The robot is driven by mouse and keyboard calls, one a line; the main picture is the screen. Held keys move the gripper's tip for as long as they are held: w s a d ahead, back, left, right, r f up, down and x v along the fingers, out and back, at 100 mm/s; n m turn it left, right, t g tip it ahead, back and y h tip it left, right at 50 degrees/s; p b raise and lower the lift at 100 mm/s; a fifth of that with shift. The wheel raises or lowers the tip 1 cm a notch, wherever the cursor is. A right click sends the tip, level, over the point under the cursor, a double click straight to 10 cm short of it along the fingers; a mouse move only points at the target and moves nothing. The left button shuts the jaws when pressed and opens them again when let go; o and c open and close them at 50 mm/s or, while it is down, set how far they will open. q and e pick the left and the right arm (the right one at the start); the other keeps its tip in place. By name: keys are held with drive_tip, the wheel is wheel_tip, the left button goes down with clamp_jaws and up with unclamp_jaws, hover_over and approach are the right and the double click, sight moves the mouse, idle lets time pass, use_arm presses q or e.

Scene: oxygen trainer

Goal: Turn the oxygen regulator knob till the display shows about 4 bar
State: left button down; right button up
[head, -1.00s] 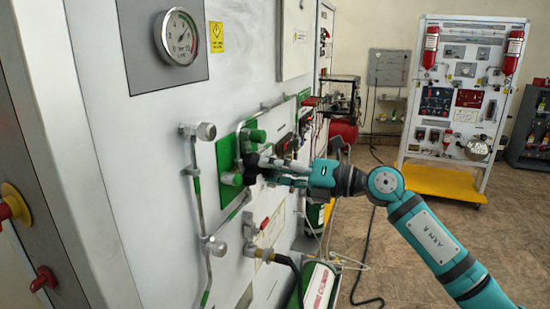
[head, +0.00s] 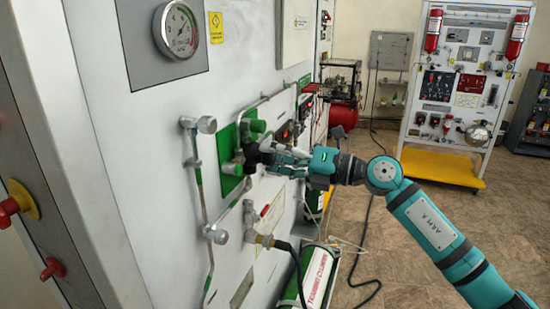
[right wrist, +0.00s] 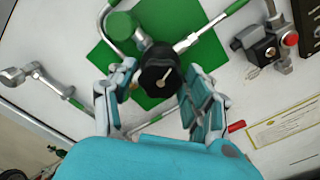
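The black ribbed knob (right wrist: 160,71) with a pale pointer mark sits in front of a green panel (right wrist: 107,58) in the right wrist view. In the head view the knob (head: 252,157) shows on the wall panel, partly covered by my gripper. My right gripper (head: 268,156) reaches it from the right; its two fingers (right wrist: 160,85) lie close along both sides of the knob and appear shut on it. A round white dial gauge (head: 177,30) is at the upper left; its reading is too small to tell. My left gripper is not in view.
Pipes and a grey valve fitting (head: 206,125) stand out from the wall left of the green panel. A lower valve (head: 216,234) and a black hose (head: 283,246) are below. A red emergency button (head: 8,211) is at far left.

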drive_tip(key=shift+o, duration=1)
drive_tip(key=shift+f, duration=0.1)
drive_tip(key=v, duration=1.2)
drive_tip(key=shift+w+f, duration=0.1)
